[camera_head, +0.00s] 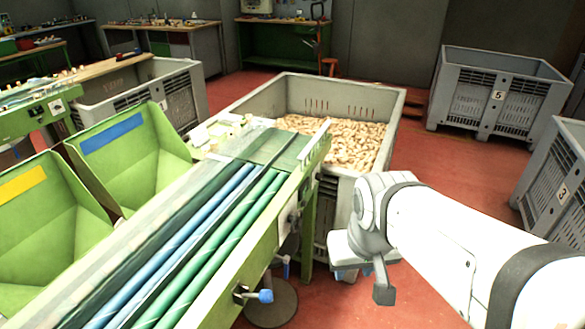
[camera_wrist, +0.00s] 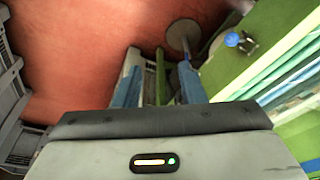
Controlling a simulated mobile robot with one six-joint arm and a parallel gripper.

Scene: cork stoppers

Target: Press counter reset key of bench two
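A green bench (camera_head: 262,232) with long blue and green belts runs through the left and middle of the head view. A small dark fitting (camera_head: 290,221) sits on its right side. Below are a handle with a blue knob (camera_head: 265,296) and a second small blue-ended part. The blue knob (camera_wrist: 232,40) also shows in the wrist view. I cannot make out a counter reset key or a bench number. My gripper (camera_head: 365,278) is right of the bench, apart from it, pointing down. In the wrist view its two fingers (camera_wrist: 159,85) stand apart with nothing held between them.
A large grey crate (camera_head: 393,108) of corks stands at the bench's far end. Green bins (camera_head: 130,160) with blue and yellow labels are at left. Grey crates marked 5 (camera_head: 497,100) and 3 (camera_head: 560,185) stand at right. Red floor (camera_head: 470,165) is clear between them.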

